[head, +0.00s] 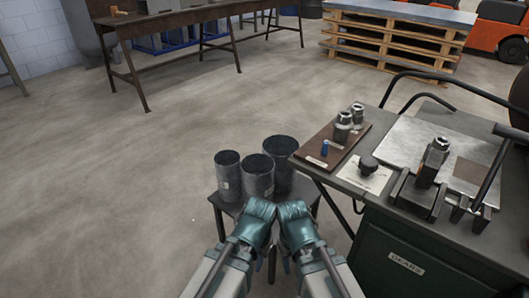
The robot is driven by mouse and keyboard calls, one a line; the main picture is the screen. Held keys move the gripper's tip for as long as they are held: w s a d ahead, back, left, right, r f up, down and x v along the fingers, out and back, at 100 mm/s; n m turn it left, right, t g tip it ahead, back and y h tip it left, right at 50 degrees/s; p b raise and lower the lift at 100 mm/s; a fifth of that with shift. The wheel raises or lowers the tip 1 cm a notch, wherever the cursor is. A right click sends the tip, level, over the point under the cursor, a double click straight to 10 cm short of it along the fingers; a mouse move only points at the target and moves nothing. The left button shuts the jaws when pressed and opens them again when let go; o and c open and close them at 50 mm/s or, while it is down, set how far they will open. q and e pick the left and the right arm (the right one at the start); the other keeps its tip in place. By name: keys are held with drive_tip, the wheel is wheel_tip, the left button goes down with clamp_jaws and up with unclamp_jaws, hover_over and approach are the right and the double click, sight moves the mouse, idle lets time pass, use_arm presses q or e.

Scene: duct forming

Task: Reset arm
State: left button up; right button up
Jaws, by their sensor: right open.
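My two arms come in from the bottom edge, and their teal wrist ends sit side by side near the middle of the picture. My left gripper (259,210) is at the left wrist end; its fingers cannot be made out. My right gripper (293,212) is just to its right and is open, with nothing seen in it. Both ends overlap the near edge of a small dark stand in this view. Three dark grey metal cylinders, at left (228,173), middle (258,177) and right (280,160), stand upright on that stand, beyond my wrists.
A green workbench (415,262) on the right holds a brown board (322,157) with metal fittings, a metal sheet (415,143) and a black tool block (417,194). A long brown table (188,17) and wooden pallets (390,42) stand behind. The floor at left is clear.

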wheel_tip(320, 180, up, 39)
drive_tip(key=p, duration=3.8)
drive_tip(key=shift+r, duration=0.1)
